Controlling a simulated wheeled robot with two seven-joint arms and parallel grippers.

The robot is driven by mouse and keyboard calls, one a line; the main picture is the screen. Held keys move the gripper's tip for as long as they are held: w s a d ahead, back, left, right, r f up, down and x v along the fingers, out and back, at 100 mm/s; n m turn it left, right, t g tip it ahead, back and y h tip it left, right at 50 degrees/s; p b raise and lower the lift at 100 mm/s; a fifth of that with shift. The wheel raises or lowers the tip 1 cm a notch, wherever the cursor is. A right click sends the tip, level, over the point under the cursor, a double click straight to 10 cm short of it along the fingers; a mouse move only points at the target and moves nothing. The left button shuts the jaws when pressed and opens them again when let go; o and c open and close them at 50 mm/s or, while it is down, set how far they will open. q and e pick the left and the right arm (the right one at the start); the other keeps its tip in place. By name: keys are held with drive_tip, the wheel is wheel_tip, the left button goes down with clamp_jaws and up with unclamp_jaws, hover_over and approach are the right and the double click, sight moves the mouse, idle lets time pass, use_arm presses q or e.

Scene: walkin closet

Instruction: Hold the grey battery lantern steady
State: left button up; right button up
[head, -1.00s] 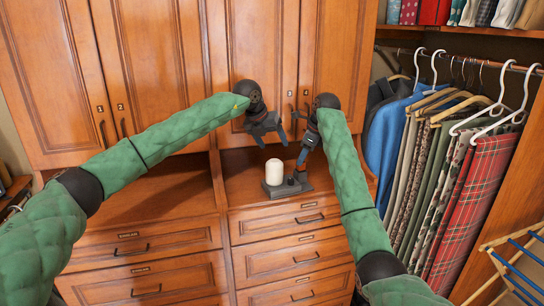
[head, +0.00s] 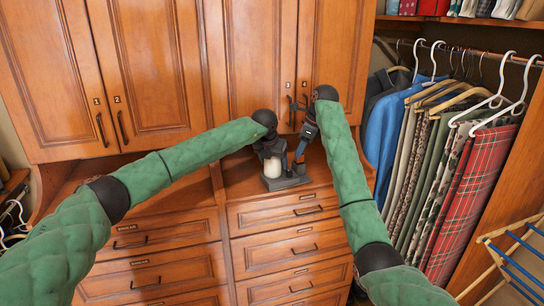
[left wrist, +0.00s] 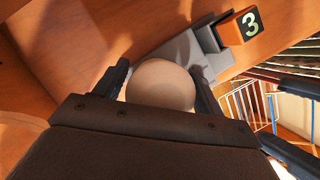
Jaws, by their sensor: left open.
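The lantern (head: 272,169) shows as a pale, upright, round-topped body on a dark grey base (head: 291,182), on the wooden counter. My left gripper (head: 273,158) is open and comes down over it from behind the body's top. In the left wrist view, the lantern's round top (left wrist: 161,85) lies between the two dark fingers; whether they touch it I cannot tell. My right gripper (head: 303,146) points down above the right side of the base. Its fingertips are too small and dark to tell whether they hold anything.
Cabinet doors (head: 253,60) rise behind, and drawers (head: 290,220) lie below the counter. Hanging clothes (head: 440,180) and a rack (head: 515,260) are at right. Counter left of the lantern is clear.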

use_arm(q)
drive_tip(key=shift+w+f, duration=0.1)
drive_tip(key=shift+f, duration=0.2)
drive_tip(key=shift+c, duration=0.4)
